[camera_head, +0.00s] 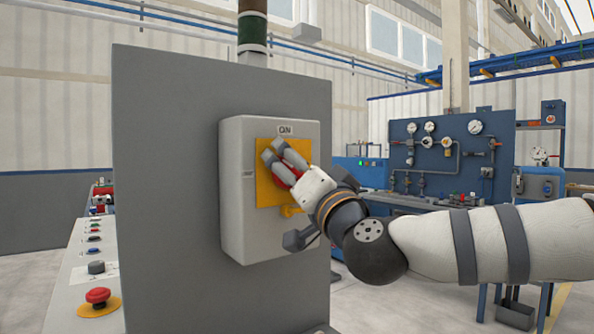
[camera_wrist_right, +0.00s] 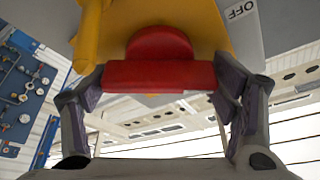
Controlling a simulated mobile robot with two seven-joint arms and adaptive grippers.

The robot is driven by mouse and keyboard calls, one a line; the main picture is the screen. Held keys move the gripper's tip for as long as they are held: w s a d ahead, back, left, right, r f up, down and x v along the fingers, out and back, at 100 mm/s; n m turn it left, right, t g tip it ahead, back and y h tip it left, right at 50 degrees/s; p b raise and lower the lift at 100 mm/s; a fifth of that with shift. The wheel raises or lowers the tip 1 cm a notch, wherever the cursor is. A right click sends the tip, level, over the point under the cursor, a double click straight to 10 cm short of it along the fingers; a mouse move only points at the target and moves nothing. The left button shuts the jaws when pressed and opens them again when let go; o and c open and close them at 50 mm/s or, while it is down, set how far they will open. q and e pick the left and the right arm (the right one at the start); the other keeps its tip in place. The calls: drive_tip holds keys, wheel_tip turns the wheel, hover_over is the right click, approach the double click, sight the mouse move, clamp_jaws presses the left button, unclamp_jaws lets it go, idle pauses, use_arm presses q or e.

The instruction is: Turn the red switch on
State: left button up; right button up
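The red switch (camera_wrist_right: 160,62) is a red handle on a yellow plate (camera_head: 268,190), on the front of a light grey box (camera_head: 237,195). The box has an ON label at its top, and an OFF label (camera_wrist_right: 240,10) shows in the right wrist view. My right gripper (camera_head: 276,160) is at the plate, with its fingers on either side of the red handle. In the right wrist view both finger pads meet the ends of the handle. The fingers partly hide the handle in the head view. My left gripper is not in view.
The box is mounted on a tall grey panel (camera_head: 165,190). A yellow hooked piece (camera_head: 291,211) sticks out at the plate's lower right. A console with a red mushroom button (camera_head: 98,296) stands at left. A blue gauge board (camera_head: 450,150) stands behind at right.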

drive_tip(key=shift+o, duration=0.8)
drive_tip(key=v, duration=1.2)
drive_tip(key=shift+f, duration=0.1)
